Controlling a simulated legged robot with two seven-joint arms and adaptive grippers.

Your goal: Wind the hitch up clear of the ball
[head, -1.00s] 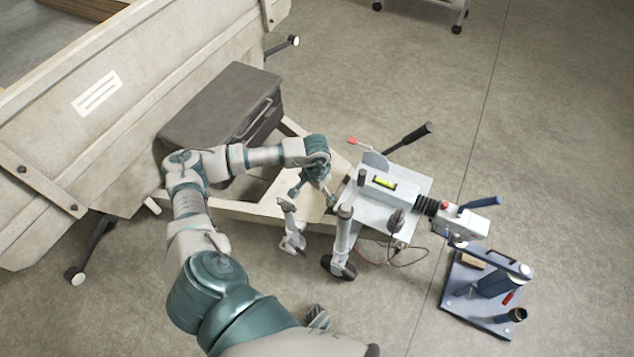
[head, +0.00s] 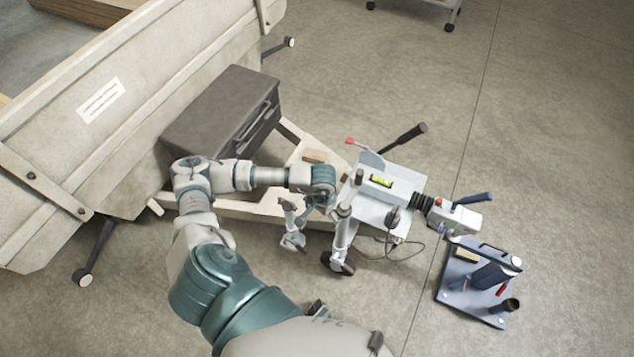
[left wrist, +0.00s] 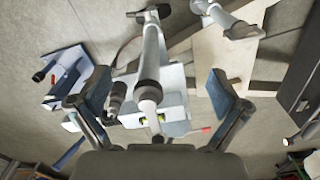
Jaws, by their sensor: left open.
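The trailer's hitch (head: 462,218), a grey coupling head with a blue lever, is at the drawbar's front end by a blue stand (head: 460,292). The ball is hidden, so I cannot tell how the hitch sits on it. A pale upright jockey-wheel post (head: 342,236) stands beside the drawbar, its dark wheel on the floor. A dark knob (head: 359,176) shows near its top. My left gripper (head: 325,206) is just left of the post top. In the left wrist view its open fingers (left wrist: 158,85) lie either side of the post (left wrist: 149,60), with no grip on it. My right gripper is out of view.
A second pale leg (head: 291,224) stands close left of the post. A black-handled lever (head: 403,136), a spirit level (head: 381,181) and a loose cable (head: 396,252) are around the drawbar. A dark box (head: 222,112) sits behind.

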